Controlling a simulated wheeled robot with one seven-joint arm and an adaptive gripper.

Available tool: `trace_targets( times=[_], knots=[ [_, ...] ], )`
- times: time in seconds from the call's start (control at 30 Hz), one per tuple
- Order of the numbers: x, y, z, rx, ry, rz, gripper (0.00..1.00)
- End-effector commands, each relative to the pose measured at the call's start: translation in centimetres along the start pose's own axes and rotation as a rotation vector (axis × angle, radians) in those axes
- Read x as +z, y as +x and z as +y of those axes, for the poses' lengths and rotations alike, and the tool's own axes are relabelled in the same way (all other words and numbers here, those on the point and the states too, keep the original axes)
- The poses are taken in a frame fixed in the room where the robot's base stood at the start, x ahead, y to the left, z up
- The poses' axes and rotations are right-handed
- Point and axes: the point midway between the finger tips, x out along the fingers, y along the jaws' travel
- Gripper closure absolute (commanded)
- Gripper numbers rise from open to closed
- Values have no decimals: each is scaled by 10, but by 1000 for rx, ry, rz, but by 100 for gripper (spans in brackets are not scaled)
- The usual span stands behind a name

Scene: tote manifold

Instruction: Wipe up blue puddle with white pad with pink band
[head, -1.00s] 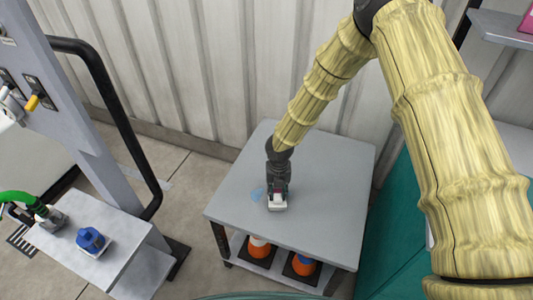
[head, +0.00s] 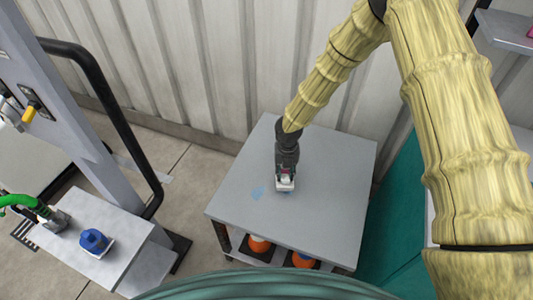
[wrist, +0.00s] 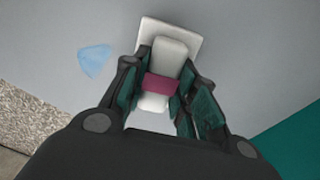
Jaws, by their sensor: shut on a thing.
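The white pad with pink band (wrist: 163,84) is in my gripper (wrist: 160,100). The gripper's fingers are shut on its handle from both sides, around the pink band. In the head view my gripper (head: 286,172) points down at the grey table, with the white pad (head: 284,187) at or very near its top. The blue puddle (head: 257,193) is a small light-blue patch just left of the pad, apart from it. It also shows left of the pad in the wrist view (wrist: 96,60). A faint bluish trace shows at the pad's front edge; the surface beneath the pad is hidden.
The grey table (head: 330,165) is otherwise clear on top. Orange cones (head: 259,244) stand on its lower shelf. A corrugated wall (head: 240,60) rises behind. At left, a small grey stand (head: 125,262) holds a blue object (head: 93,240) and a green hose (head: 20,201).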

Motion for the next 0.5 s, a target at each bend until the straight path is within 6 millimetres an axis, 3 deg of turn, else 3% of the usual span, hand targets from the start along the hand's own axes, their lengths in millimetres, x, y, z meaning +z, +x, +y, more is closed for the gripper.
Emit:
trace_targets(
  times=[0.5],
  knots=[
    [-2,-49,-9,0,12,1,91]
  ],
)
